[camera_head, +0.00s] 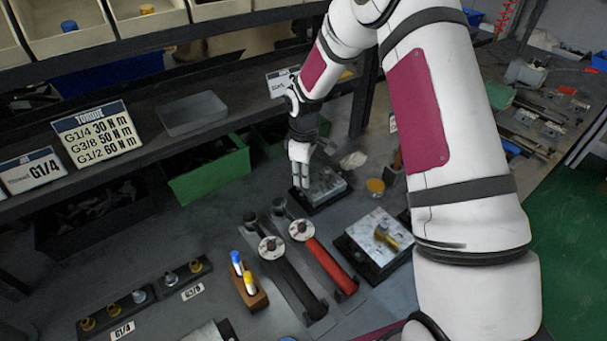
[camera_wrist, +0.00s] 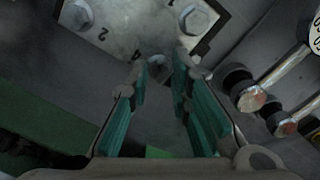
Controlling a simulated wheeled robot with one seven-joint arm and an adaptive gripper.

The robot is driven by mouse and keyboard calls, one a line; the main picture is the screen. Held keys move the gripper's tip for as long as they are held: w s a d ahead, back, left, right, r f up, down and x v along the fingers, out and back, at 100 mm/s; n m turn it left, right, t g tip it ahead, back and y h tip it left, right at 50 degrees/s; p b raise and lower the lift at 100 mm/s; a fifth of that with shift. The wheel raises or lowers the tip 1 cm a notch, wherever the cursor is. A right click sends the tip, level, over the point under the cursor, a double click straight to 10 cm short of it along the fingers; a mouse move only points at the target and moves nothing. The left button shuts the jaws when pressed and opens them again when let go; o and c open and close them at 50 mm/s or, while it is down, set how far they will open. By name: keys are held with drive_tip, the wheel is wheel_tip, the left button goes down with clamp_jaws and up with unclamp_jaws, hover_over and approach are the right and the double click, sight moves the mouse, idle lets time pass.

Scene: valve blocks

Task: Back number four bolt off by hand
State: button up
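My gripper (camera_head: 301,182) points down at the far valve block (camera_head: 325,190) in the head view. In the wrist view the block's light metal top (camera_wrist: 130,25) carries printed numbers, of which a 2 and what looks like a 4 show. Two hex bolts stand on it, one at left (camera_wrist: 75,14) and one at right (camera_wrist: 196,19). The teal-padded fingers of my gripper (camera_wrist: 160,75) are apart, with a gap between them. A small grey round part shows between the fingertips by the block's edge; I cannot tell whether it is bolt four or whether the fingers touch it.
Two torque wrenches, one black (camera_head: 285,275) and one red (camera_head: 325,258), lie in front of the block. A second block (camera_head: 375,238) with a brass fitting stands at right. A green bin (camera_head: 208,178) is at left. A yellow-topped tin (camera_head: 376,187) stands right of the far block.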

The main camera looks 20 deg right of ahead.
drive_tip(key=o, duration=0.3)
drive_tip(key=shift+r, duration=0.1)
drive_tip(key=s+r+m+t, duration=0.1)
drive_tip(key=s+r, duration=0.2)
drive_tip(key=r, duration=0.8)
drive_tip(key=s+r+m, duration=0.1)
drive_tip(key=s+r, duration=0.2)
drive_tip(key=r, duration=0.8)
drive_tip(key=s+r+m+t, duration=0.2)
drive_tip(key=s+r+m, duration=0.2)
drive_tip(key=s, duration=0.9)
drive_tip(key=s+r+m+t, duration=0.1)
drive_tip(key=s+r+m, duration=0.3)
drive_tip(key=s, duration=0.9)
drive_tip(key=shift+s+d+r+m+t, duration=0.15)
drive_tip(key=shift+s+r+m+t, duration=0.2)
drive_tip(key=shift+r, duration=0.35)
